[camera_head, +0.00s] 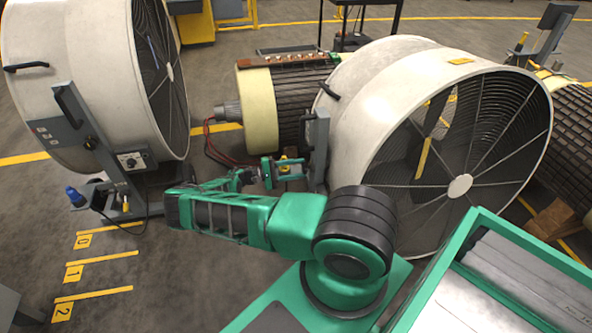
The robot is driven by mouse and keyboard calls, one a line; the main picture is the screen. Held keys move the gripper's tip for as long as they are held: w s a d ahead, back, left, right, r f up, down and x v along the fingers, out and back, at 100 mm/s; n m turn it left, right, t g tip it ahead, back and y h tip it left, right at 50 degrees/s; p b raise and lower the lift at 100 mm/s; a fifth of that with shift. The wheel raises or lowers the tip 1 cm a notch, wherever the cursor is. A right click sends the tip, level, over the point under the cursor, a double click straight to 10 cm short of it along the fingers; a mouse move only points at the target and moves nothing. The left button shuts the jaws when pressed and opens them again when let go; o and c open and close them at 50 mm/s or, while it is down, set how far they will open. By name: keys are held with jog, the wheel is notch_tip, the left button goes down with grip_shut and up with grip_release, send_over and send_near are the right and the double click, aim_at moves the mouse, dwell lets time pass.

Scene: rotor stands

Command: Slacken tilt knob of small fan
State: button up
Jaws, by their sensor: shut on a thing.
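A cream drum fan (370,110) with a dark grille stands right of centre on a grey stand bracket (319,145). A second drum fan (70,70) stands at the left, with a black knob (90,143) on its own bracket. Which fan is the smaller is hard to tell from this angle. My green arm reaches left, and my gripper (290,168) points right at the bracket of the right-hand fan. My gripper is shut on the tilt knob there, at the bracket's left side. The knob is almost wholly hidden by the fingers, so its turn cannot be seen.
A ribbed rotor (284,100) with a pale end ring lies behind my gripper, with red cables (212,140) hanging from its shaft. A grey control box (132,161) sits on the left stand. Marked floor (110,262) is clear at lower left.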

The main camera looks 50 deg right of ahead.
jog(key=shift+w+f, duration=0.1)
jog(key=shift+w, duration=0.15)
jog(key=o, duration=1)
jog(key=shift+o, duration=0.2)
jog(key=shift+s, duration=0.1)
jog(key=v, duration=1.1)
jog(key=shift+s+f, duration=0.1)
